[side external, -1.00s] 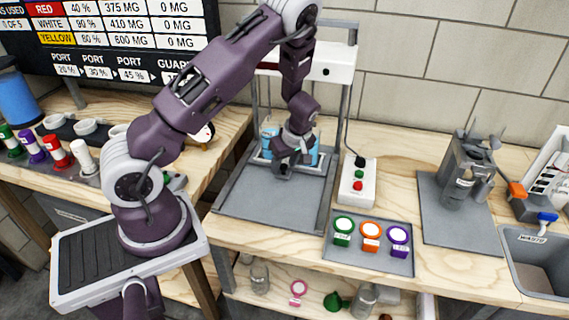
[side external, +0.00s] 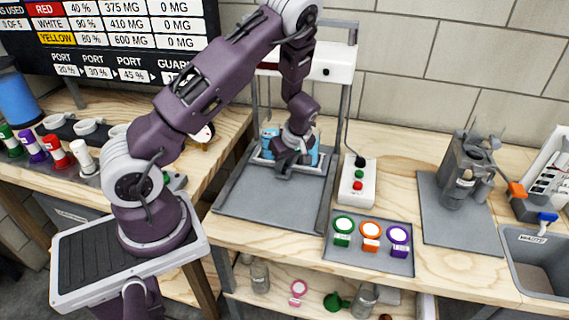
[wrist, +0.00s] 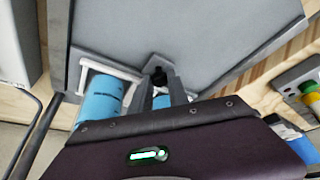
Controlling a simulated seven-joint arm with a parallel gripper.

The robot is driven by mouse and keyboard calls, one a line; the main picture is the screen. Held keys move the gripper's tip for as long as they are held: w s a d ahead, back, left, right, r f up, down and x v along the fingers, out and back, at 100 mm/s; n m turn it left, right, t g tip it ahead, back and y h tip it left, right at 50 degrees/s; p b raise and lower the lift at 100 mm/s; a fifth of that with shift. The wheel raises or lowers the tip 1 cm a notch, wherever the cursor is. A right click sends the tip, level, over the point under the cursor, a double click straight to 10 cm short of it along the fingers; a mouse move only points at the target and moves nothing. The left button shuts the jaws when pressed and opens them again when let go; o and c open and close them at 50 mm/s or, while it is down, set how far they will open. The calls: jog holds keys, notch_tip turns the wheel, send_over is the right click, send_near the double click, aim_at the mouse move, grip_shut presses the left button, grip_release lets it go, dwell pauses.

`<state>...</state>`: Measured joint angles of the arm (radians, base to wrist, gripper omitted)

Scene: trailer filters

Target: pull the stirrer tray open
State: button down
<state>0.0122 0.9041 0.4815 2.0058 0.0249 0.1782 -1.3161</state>
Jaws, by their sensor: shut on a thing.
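The stirrer tray (side external: 262,161) is a pale frame holding blue cylinders, low under the white-topped stand at the back of the grey base plate. In the wrist view its white frame (wrist: 112,68) shows around a blue cylinder (wrist: 98,103). My gripper (side external: 283,169) is at the tray's front, low over the plate. In the wrist view my gripper's fingers (wrist: 165,88) are close together at a dark handle piece (wrist: 157,73) on the tray's front, shut on it. The finger contact is small and partly hidden, and my wrist hides part of the tray.
The grey plate (side external: 265,204) in front of the tray is clear. Stand posts (side external: 334,160) rise at its sides. A white button box (side external: 357,181) stands to the right, and a grey tray (side external: 344,254) with three coloured-lid jars lies at the front right.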

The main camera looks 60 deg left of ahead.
dwell(0.9)
jog(key=s+d, duration=0.9)
jog(key=shift+s+d, duration=0.15)
jog(key=shift+d, duration=0.1)
jog(key=c, duration=1.3)
grip_release()
jog(key=shift+o, duration=0.2)
jog(key=v, duration=0.7)
